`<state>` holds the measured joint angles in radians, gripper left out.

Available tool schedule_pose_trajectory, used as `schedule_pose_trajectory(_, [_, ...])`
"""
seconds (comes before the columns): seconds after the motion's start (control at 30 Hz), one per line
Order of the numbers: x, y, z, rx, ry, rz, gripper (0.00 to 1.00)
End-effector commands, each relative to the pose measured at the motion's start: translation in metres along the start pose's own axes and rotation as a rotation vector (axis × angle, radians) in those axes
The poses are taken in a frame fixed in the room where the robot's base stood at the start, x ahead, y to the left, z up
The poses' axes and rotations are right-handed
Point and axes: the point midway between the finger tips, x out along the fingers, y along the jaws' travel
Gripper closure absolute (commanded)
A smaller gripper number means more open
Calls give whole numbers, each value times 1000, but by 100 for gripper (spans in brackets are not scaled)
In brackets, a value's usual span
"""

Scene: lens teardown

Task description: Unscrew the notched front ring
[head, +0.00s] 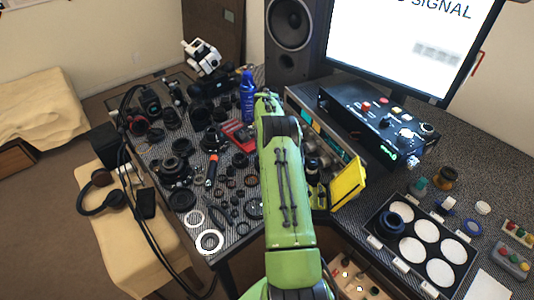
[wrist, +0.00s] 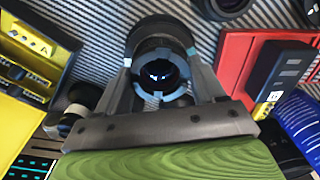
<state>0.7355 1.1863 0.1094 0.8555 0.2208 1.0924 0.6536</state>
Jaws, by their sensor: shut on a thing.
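In the wrist view a dark lens barrel (wrist: 160,32) stands on the striped mat with its front facing me. A blue-grey ring with notches, the notched front ring (wrist: 138,76), encircles the dark glass (wrist: 159,75). My gripper (wrist: 159,58) has one finger on each side of the ring and is shut on it. The fingertips overlap the lens edge, so the exact contact is partly hidden. In the head view my green arm hides the gripper and this lens.
A red case (wrist: 238,62) lies right of the gripper and a yellow bin (wrist: 40,40) left in the wrist view. In the head view, many lens parts crowd the bench, with a blue bottle (head: 247,95) and a parts tray (head: 396,258) nearby.

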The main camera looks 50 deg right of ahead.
Motion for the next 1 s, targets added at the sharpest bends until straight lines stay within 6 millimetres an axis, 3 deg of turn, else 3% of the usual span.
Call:
schedule_pose_trajectory(0.07, [-1,1,0,-192,1,2,80])
schedule_pose_trajectory(0.87, [-22,0,0,-163,1,0,80])
schedule_pose_trajectory(1.0, [-32,0,0,-163,1,0,80])
